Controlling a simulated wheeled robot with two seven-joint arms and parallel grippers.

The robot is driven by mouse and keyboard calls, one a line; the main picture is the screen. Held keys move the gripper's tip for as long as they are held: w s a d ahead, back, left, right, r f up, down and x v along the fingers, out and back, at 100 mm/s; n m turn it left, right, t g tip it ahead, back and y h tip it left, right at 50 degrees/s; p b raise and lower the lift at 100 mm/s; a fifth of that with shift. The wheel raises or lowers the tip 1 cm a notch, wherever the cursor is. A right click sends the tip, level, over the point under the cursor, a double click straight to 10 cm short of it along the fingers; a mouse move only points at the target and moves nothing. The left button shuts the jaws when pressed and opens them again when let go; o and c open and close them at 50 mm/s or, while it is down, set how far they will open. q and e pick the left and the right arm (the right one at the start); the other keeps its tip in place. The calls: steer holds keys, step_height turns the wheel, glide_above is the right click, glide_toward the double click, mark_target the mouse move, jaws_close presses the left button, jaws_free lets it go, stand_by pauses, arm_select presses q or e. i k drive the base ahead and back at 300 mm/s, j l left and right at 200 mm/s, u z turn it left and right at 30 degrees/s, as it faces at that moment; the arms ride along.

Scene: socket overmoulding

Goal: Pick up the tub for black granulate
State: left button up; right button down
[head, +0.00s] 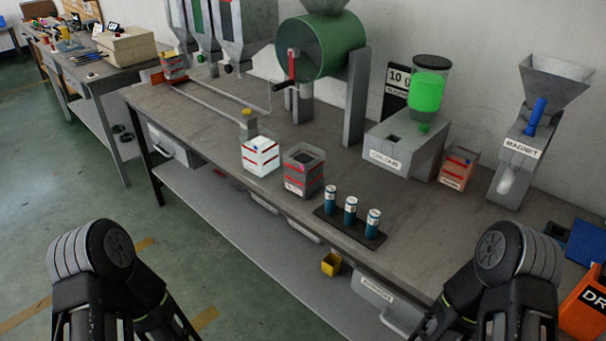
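A tub with dark grey to black contents (302,176) and a red-marked label stands upright near the front edge of the workbench, about the middle of the head view. It looks like the tub for black granulate, though I cannot read its label. A similar tub with white contents (260,158) stands just left of it, a small gap apart. My two black arms come in at the bottom left and bottom right, well short of the tubs. Neither gripper's fingers show in the picture.
The workbench (215,125) carries a green drum mixer (325,50), a colour doser (400,148), an orange-red tub (458,167), a magnet hopper (520,150) and a rack of blue-green bottles (350,213). A yellow box (331,263) sits on the lower shelf. Floor before the bench is clear.

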mark_target(304, 171)
steer(key=j+z, duration=0.1)
steer(key=z, duration=0.3)
steer(key=i+j+z, duration=0.1)
steer(key=z, duration=0.75)
steer(key=j+z, duration=0.25)
steer(key=j, duration=0.25)
steer(key=j+z, duration=0.3)
steer(key=j, duration=0.2)
steer(key=k+j+z, duration=0.25)
steer(key=j, duration=0.2)
steer(key=k+j, duration=0.1)
steer(key=j, duration=0.55)
